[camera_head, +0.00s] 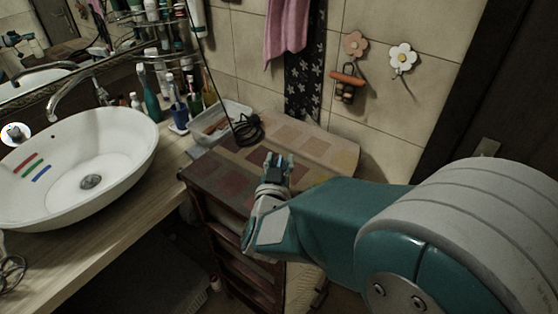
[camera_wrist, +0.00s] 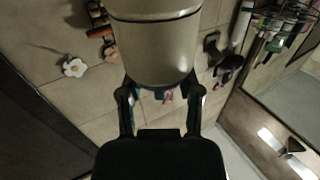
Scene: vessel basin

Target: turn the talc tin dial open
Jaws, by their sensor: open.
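My gripper (camera_head: 278,161) is open, just above the patchwork top of the wooden cabinet (camera_head: 325,147). Its two dark fingers (camera_wrist: 160,98) show in the wrist view, spread apart. A large pale cylinder (camera_wrist: 155,47) with a rim fills the upper middle of the wrist view, close to the camera and overlapping the fingertip area. I cannot tell whether it is the talc tin or part of my arm. No dial shows clearly in either view, and I cannot make out the talc tin in the head view.
A black coiled cable (camera_head: 248,129) and a white tray (camera_head: 222,119) lie behind my gripper. A white basin (camera_head: 118,150) stands left on the counter, with bottles (camera_head: 150,92) behind it. A pink towel (camera_head: 285,30) and flower hooks (camera_head: 402,57) are on the tiled wall.

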